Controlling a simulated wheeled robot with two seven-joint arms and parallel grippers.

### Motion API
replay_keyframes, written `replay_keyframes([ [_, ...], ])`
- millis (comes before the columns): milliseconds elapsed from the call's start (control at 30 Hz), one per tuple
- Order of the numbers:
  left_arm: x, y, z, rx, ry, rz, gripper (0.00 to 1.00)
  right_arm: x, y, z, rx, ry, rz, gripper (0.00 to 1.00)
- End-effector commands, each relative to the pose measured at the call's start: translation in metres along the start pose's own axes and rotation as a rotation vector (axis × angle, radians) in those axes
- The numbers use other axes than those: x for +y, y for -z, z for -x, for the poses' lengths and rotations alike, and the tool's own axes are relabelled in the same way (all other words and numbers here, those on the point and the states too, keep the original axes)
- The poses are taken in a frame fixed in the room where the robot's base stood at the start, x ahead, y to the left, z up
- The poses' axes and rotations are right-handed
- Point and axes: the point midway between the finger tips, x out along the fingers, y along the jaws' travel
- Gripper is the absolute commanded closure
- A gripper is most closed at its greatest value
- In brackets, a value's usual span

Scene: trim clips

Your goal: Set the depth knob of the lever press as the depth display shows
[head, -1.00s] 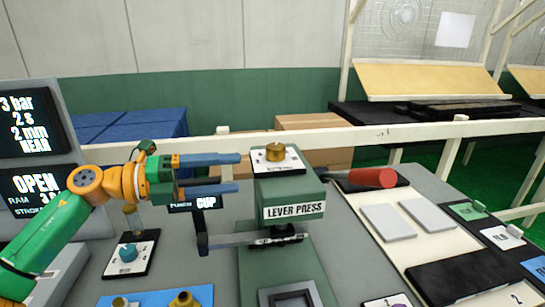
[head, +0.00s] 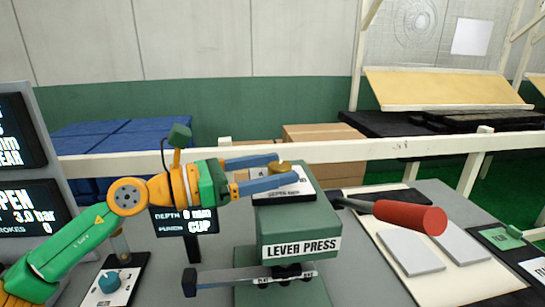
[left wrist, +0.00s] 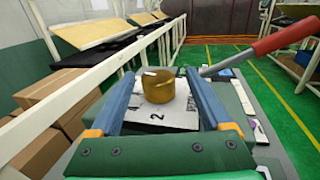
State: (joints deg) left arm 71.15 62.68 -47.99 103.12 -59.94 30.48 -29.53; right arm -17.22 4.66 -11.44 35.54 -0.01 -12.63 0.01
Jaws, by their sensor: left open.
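The brass depth knob (head: 281,166) sits on a white scale plate (head: 295,187) on top of the green lever press (head: 300,222). My left gripper (head: 286,168) is open at the knob, one finger on each side. In the left wrist view the knob (left wrist: 160,90) stands between the open fingers, with gaps visible. A pale mark shows on its top, and a "2" is readable on the plate. The small depth display (head: 184,218) behind my arm appears to read "DEPTH 0 mm" and "PUNCH CUP". My right gripper is not in view.
The red-handled lever (head: 408,215) juts out right of the press. A status screen (head: 22,130), cut off at the left edge, shows "mm" and part of a word. A teal knob (head: 109,281) stands front left. Pale plates (head: 412,251) lie at right.

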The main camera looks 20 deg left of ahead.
Motion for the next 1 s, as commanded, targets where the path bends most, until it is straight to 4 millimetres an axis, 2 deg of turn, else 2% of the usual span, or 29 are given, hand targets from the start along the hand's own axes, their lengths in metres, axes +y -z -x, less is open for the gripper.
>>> replay_keyframes([
  [200, 0.0, 0.001, -0.002, 0.0, 0.0, 0.001, 0.19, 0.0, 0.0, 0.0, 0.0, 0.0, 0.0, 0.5],
  [267, 0.0, 0.001, -0.002, 0.0, 0.0, 0.001, 0.32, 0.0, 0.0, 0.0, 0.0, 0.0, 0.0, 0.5],
  [500, 0.0, 0.001, -0.001, 0.001, 0.0, 0.002, 0.97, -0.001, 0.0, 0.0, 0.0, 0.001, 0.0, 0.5],
  [533, 0.0, 0.001, -0.001, 0.001, 0.0, 0.002, 1.0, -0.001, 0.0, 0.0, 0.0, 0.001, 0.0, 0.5],
  [767, 0.001, 0.003, -0.002, 0.0, 0.028, 0.005, 1.0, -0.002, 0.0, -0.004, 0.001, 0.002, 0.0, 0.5],
  [1000, 0.003, 0.001, -0.002, -0.004, 0.162, 0.008, 1.0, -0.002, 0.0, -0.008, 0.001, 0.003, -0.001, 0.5],
])
